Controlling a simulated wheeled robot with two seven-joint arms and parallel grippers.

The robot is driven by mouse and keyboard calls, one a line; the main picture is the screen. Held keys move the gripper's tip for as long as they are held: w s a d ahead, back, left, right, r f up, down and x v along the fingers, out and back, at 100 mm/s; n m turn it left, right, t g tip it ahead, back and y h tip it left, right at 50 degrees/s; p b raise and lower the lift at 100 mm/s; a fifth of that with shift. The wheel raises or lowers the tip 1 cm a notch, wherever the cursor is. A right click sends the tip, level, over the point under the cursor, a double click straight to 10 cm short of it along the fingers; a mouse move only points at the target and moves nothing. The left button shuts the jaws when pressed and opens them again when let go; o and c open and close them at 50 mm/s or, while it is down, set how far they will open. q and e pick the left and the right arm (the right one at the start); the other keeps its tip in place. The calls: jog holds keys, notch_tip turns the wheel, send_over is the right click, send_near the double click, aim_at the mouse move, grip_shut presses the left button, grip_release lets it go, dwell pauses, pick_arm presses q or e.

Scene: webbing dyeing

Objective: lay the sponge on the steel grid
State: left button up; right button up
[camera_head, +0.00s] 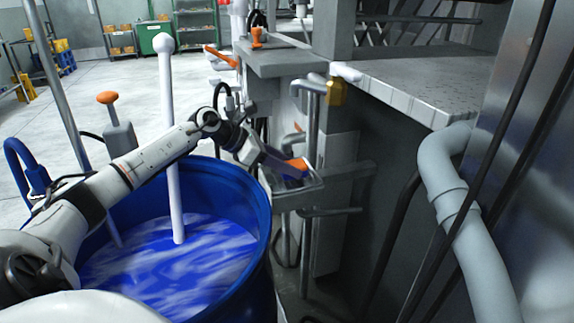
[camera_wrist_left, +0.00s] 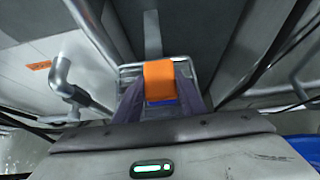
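The sponge (camera_head: 296,168) is orange, with a blue part along its lower edge in the left wrist view (camera_wrist_left: 160,82). My left gripper (camera_head: 290,167) reaches over the far right rim of the blue barrel. In the left wrist view its two dark fingers (camera_wrist_left: 160,95) press close on both sides of the sponge. The steel grid (camera_head: 312,188), a small wire-framed rack, is at the gripper's end; its bars also show behind the sponge in the wrist view (camera_wrist_left: 129,71). I cannot tell whether the sponge touches the grid. My right gripper is not in view.
The blue barrel (camera_head: 262,205) holds blue and white liquid, with a white ball-topped rod (camera_head: 168,130) standing in it. A grey pipe (camera_head: 450,190) and dark cables are on the right. A metal platform (camera_head: 420,85) juts out above the grid's right side.

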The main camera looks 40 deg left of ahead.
pick_arm(q)
jog(key=o, duration=0.5)
jog(key=shift+c, duration=0.2)
jog(key=shift+r, duration=0.1)
jog(key=v, duration=0.6)
jog(key=shift+s+a+r, duration=0.1)
jog(key=shift+s+a, duration=0.05)
jog(key=shift+s, duration=0.15)
jog(key=shift+p+v, duration=0.45)
jog(key=shift+v, duration=2.2)
jog(key=shift+r, duration=0.1)
